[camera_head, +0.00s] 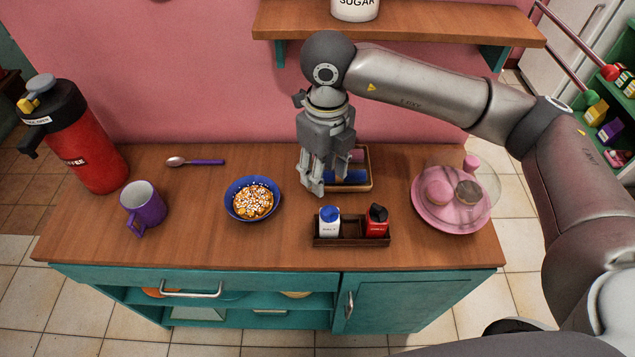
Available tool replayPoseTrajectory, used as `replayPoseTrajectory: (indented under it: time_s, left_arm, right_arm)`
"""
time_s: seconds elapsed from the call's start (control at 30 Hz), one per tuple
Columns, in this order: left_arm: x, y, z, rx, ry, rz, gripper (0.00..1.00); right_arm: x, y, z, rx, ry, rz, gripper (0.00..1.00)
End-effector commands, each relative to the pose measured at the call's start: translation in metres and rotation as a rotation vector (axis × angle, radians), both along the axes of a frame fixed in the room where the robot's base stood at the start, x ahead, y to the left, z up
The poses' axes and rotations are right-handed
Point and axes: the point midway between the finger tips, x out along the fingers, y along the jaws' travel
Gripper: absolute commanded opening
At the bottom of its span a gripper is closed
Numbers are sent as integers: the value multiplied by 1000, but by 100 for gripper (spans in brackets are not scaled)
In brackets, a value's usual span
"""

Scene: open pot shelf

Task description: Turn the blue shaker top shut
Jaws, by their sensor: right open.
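The shaker (329,226) is a white bottle with a blue top (329,213). It stands upright in the left part of a small dark wooden holder (352,230) near the counter's front. Whether its top is turned open or shut is too small to tell. My right gripper (315,188) is open and points down, above and behind the shaker, apart from it. It hangs over the left side of a wooden tray and hides part of it. My left gripper is not in view.
A red bottle with a black top (376,220) stands beside the shaker. The wooden tray (369,170) holds blue and pink items. A blue bowl of food (231,205), purple mug (143,204), spoon (200,161), red coffee flask (85,140) and pink plate (428,215) with a clear cover stand around.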

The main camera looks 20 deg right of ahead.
Motion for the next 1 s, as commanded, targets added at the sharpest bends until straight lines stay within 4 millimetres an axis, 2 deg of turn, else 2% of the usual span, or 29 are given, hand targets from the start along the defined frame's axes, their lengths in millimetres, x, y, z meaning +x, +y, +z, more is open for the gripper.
replayPoseTrajectory:
  time_s: [0.07, 0.13, 0.4, 0.47, 0.57, 0.8, 1.0]
  left_arm:
    - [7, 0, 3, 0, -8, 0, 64]
    - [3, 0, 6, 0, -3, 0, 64]
    - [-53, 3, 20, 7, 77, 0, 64]
    - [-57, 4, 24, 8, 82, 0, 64]
    - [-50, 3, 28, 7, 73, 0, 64]
    - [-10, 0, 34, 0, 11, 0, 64]
    - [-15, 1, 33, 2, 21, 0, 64]
  right_arm:
    - [0, -4, -3, -15, 1, -4, 43]
    - [0, -3, -10, -15, 2, -5, 43]
    - [-2, -3, -58, -12, 6, -4, 43]
    - [-2, -3, -70, -12, 6, -4, 43]
    - [-2, -2, -85, -11, 4, -2, 43]
    - [-2, -2, -105, -10, 1, -2, 43]
    - [-2, -2, -107, -9, 1, -1, 43]
